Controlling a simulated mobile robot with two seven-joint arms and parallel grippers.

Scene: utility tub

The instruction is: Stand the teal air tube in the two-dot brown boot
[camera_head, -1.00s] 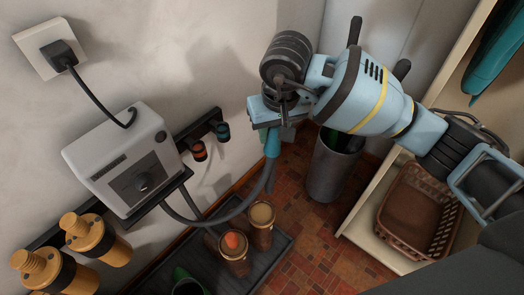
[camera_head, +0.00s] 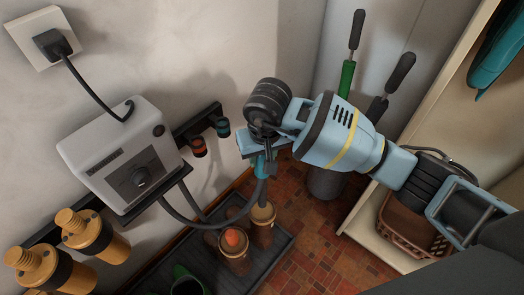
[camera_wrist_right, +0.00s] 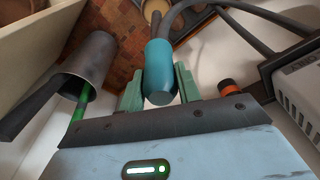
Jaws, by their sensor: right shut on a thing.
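The teal air tube (camera_head: 260,166) hangs from my right gripper (camera_head: 265,150), on the end of a grey hose from the dryer box. In the right wrist view the teal tube (camera_wrist_right: 172,68) sits between the two green fingers, which are shut on it. Two brown boots stand on the dark tray (camera_head: 283,262) below: one (camera_head: 263,232) has a tan open top, the other (camera_head: 234,256) has an orange tube in it. The gripper is above the tan-topped boot, apart from it. I cannot make out dots on either boot. My left gripper is not in view.
The grey dryer box (camera_head: 120,155) is on the left wall, beside a rail with orange (camera_head: 198,147) and teal (camera_head: 222,127) holders. A green boot (camera_head: 187,284) is at the tray's front. A grey bin (camera_head: 325,183) with long handles and a brown basket (camera_head: 405,225) are right.

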